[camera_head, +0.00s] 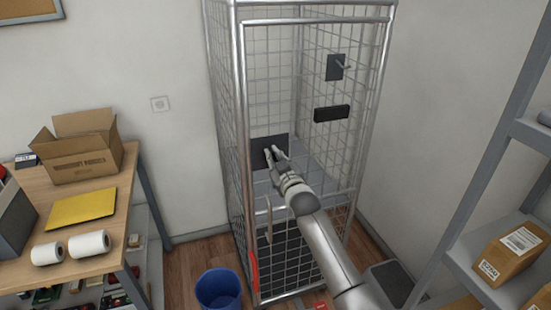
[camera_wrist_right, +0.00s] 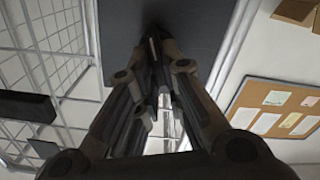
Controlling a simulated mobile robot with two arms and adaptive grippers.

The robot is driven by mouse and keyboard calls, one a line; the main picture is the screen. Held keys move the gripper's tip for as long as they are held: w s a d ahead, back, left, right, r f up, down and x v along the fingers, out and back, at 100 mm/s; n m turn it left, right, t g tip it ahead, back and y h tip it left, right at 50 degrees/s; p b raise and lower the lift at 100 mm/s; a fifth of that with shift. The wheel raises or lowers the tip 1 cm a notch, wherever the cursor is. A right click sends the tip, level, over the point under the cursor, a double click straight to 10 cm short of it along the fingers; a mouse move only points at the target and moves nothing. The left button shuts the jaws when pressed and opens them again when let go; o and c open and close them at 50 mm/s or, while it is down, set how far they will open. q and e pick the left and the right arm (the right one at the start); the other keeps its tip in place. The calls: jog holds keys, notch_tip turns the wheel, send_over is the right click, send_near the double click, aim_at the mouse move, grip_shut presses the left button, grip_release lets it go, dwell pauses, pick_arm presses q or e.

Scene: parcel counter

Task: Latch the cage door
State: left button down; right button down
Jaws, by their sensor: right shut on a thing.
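The tall wire-mesh cage (camera_head: 241,120) stands against the back wall, with bright metal posts. A dark plate (camera_head: 258,146) sits at mid height at its left; it also fills the top middle of the right wrist view (camera_wrist_right: 195,30). My right gripper (camera_head: 272,153) reaches the plate from the lower right. Its fingers (camera_wrist_right: 157,42) are closed together on a small part at the plate, which they mostly hide. Another dark plate with a short lever (camera_head: 336,67) is at the cage's upper right, above a black box (camera_head: 332,113). I cannot tell whether the door is fully closed. My left gripper is out of view.
A wooden table (camera_head: 110,232) at left holds an open carton (camera_head: 80,160), a yellow envelope (camera_head: 82,208) and two white rolls. A blue bin (camera_head: 219,290) stands on the floor left of the cage. A metal rack with parcels (camera_head: 510,262) stands at right.

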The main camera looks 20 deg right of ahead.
jog(key=shift+a+f+n+b, duration=0.15)
jog(key=shift+f+n+b, duration=0.05)
jog(key=shift+n, duration=2.1)
jog(key=shift+a+f+n+b, duration=0.1)
jog(key=shift+f+n+b, duration=0.15)
jog(key=shift+n, duration=2.05)
jog(key=shift+a+f+n+b, duration=0.15)
jog(key=shift+n+b, duration=0.05)
jog(key=shift+n, duration=2.1)
jog(key=c, duration=1.5)
grip_release()
jog(key=shift+c, duration=0.2)
jog(key=s, duration=1.2)
jog(key=shift+d, duration=0.2)
